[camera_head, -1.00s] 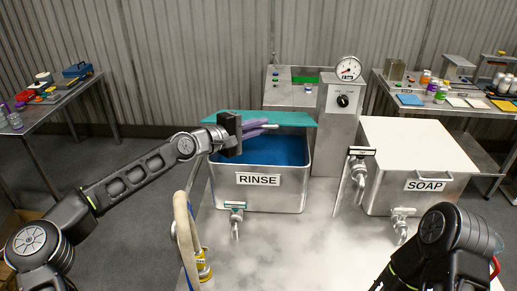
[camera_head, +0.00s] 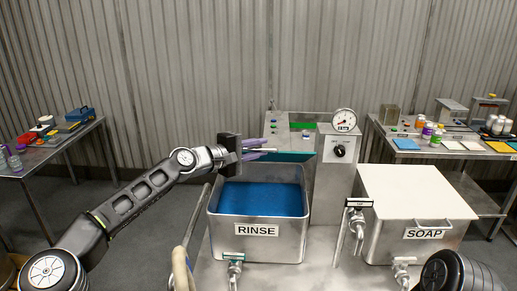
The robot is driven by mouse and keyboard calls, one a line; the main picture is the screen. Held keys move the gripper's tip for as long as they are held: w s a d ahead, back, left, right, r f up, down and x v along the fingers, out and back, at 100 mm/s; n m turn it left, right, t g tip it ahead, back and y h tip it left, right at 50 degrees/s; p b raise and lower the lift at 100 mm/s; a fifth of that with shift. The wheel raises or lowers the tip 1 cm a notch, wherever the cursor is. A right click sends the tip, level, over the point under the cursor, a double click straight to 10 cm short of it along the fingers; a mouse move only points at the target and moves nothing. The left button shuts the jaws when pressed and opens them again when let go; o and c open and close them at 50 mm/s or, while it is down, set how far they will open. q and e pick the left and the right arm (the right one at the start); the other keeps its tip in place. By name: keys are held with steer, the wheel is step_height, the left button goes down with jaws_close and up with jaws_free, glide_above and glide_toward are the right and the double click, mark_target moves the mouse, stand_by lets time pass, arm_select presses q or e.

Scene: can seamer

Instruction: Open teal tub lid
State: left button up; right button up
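The rinse tub (camera_head: 258,240) is a metal tub with a "RINSE" label, and its top is uncovered, showing blue inside. Its teal lid (camera_head: 295,157) shows only in part, as a strip behind the tub's far rim, raised and tilted back. My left gripper (camera_head: 264,149), with purple fingers, is above the tub's far left side, in front of the lid. I cannot tell whether the fingers touch the lid or are closed. My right arm shows only at the bottom right corner; its gripper is out of view.
A "SOAP" tub (camera_head: 424,250) with a white lid (camera_head: 410,190) stands on the right. A metal box with a gauge (camera_head: 344,121) stands behind, between the tubs. Taps project from the tub fronts. Side tables with bottles and blocks stand far left and right.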

arm_select(q)
steer(key=shift+o, duration=1.1)
steer(key=shift+s+a, duration=0.15)
steer(key=shift+a, duration=0.05)
steer(key=b+v, duration=0.3)
steer(key=v, duration=0.4)
steer(key=shift+s+b, duration=0.15)
steer(key=shift+b, duration=0.2)
